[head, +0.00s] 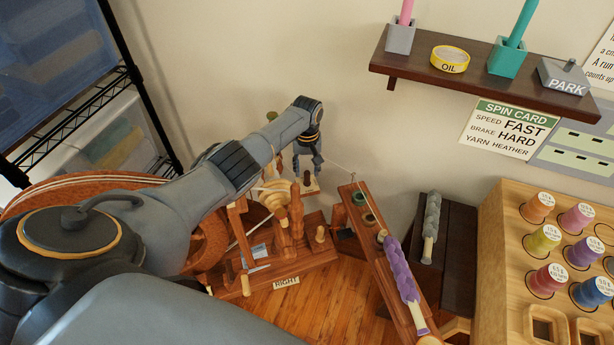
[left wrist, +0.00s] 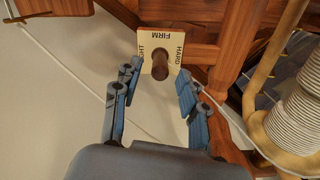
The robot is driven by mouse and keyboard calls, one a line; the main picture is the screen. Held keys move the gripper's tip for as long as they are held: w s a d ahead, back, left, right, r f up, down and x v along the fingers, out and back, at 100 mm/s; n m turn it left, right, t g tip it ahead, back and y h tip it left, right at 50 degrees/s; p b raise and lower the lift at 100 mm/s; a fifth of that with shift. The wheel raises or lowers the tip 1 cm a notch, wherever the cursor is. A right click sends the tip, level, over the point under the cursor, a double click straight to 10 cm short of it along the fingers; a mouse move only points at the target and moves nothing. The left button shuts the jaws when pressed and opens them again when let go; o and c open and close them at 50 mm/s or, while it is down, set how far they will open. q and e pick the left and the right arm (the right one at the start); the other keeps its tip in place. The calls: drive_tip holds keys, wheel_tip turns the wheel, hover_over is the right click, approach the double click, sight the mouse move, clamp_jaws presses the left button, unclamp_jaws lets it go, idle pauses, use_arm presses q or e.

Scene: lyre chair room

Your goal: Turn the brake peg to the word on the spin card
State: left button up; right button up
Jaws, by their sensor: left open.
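The spin card (head: 509,128) on the wall reads SPEED FAST, BRAKE HARD, YARN HEATHER. In the left wrist view the brown brake peg (left wrist: 160,66) stands out from a cream plate (left wrist: 172,40). The plate reads FIRM at the top, HARD at the right and a partly hidden word ending in GHT at the left. I cannot tell which word the peg points to. My left gripper (head: 307,168) is open, with its fingertips (left wrist: 157,80) to either side of the peg's near end, apart from it. The plate's edge (head: 311,187) shows below the gripper in the head view.
A plank with purple yarn (head: 400,270) lies to the right. A spool rack (head: 505,225) stands far right, and a shelf (head: 440,78) is above. A white bobbin (left wrist: 297,112) is right of the gripper.

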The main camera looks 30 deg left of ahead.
sight(307, 178)
use_arm(q)
drive_tip(key=shift+f+b, duration=0.4)
drive_tip(key=shift+f, duration=0.85)
clamp_jaws()
drive_tip(key=shift+m, duration=0.3)
drive_tip(key=m, duration=1.1)
drive_tip(key=shift+b, duration=0.35)
